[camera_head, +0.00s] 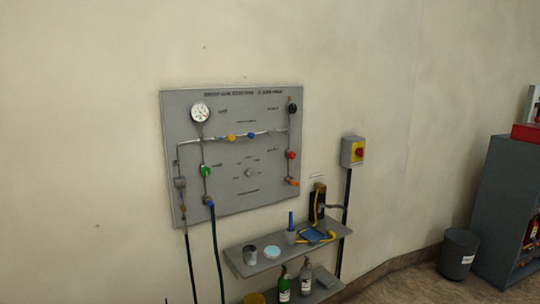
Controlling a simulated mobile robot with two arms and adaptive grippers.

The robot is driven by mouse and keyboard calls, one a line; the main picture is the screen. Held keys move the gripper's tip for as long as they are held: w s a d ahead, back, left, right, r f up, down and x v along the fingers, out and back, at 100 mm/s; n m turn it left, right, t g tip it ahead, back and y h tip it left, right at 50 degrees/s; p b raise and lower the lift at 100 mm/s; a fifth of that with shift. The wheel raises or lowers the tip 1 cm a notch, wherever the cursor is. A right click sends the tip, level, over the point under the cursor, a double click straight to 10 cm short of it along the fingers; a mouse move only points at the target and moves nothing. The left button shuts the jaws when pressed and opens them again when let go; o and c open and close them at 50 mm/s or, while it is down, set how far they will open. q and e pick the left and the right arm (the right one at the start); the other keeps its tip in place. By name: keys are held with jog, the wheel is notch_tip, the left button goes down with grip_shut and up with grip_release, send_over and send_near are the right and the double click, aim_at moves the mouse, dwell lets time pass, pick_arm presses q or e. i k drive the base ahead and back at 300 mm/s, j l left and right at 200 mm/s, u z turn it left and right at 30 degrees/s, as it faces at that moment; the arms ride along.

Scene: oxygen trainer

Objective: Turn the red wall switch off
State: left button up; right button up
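The red wall switch (359,153) is a red knob on a yellow face, set in a grey box (346,152) on the wall, right of the grey trainer panel. A dark conduit (346,190) runs down from the box. The knob's turned position is too small to tell. Neither of my grippers shows in the head view.
The trainer panel (225,180) carries a gauge (200,112), pipes and several coloured knobs. Below it, a shelf (262,268) holds a cup, a blue item and a yellow-hosed device, with bottles lower down. A bin (458,254) and a grey cabinet (497,205) stand at right.

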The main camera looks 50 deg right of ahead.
aim_at(359, 152)
jog(key=z, duration=2.25)
jog(key=u, duration=0.5)
jog(key=i+u, duration=0.15)
jog(key=u, duration=0.8)
jog(key=i+l+u, duration=0.1)
jog(key=u, duration=0.4)
jog(key=l+u, duration=0.15)
jog(key=u, duration=0.2)
jog(key=i+l+u, duration=0.1)
jog(key=u, duration=0.3)
jog(key=l+u, duration=0.35)
jog(key=l+z, duration=0.1)
jog(key=l, duration=0.65)
jog(key=i+l+z, duration=0.15)
jog(key=l, duration=0.65)
jog(key=l+z, duration=0.4)
jog(key=l, duration=0.35)
jog(key=i+l+z, duration=0.1)
jog(key=l+z, duration=0.3)
jog(key=l, duration=0.3)
